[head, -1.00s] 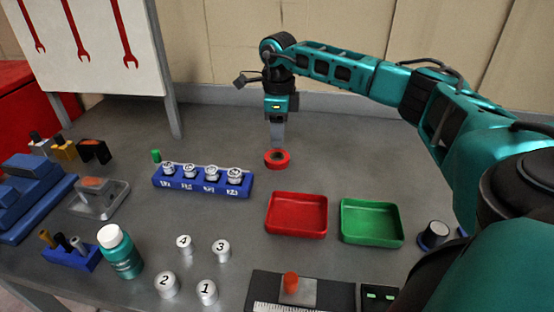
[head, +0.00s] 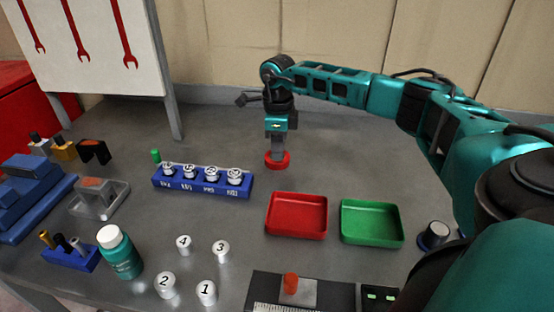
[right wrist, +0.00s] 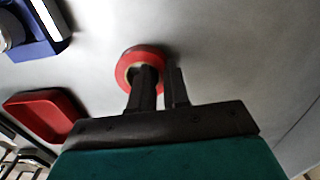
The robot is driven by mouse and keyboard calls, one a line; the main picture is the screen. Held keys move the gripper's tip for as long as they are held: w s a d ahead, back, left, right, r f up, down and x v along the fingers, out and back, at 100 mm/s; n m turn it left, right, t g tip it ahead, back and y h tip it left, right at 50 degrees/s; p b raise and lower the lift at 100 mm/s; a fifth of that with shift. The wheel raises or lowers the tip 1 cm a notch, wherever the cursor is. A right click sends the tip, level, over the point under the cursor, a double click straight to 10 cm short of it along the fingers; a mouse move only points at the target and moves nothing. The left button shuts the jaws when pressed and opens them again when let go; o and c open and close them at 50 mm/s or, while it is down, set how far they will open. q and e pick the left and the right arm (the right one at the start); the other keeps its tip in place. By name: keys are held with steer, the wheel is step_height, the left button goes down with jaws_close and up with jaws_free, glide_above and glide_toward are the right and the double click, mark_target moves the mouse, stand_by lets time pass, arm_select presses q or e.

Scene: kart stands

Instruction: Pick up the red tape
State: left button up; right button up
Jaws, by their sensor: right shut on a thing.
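The red tape (head: 278,167) is a ring lying on the grey table behind the red tray. My right gripper (head: 277,157) reaches straight down onto it. In the right wrist view the red tape (right wrist: 137,53) shows one finger in its hole and the other outside its wall. The right gripper (right wrist: 160,78) is shut on that wall. The tape looks flat on the table; I cannot tell any gap under it. My left gripper does not show.
A red tray (head: 296,232) and a green tray (head: 371,237) stand in front of the tape. A blue rack (head: 202,191) with several numbered pieces is to its left. Numbered cylinders and a teal bottle (head: 119,253) are nearer the front left. The table beside the tape is clear.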

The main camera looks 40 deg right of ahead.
jaws_close()
step_height(320, 180, up, 20)
steer(key=p, duration=0.1)
stand_by(0.5)
steer(key=shift+a, duration=0.1)
stand_by(0.5)
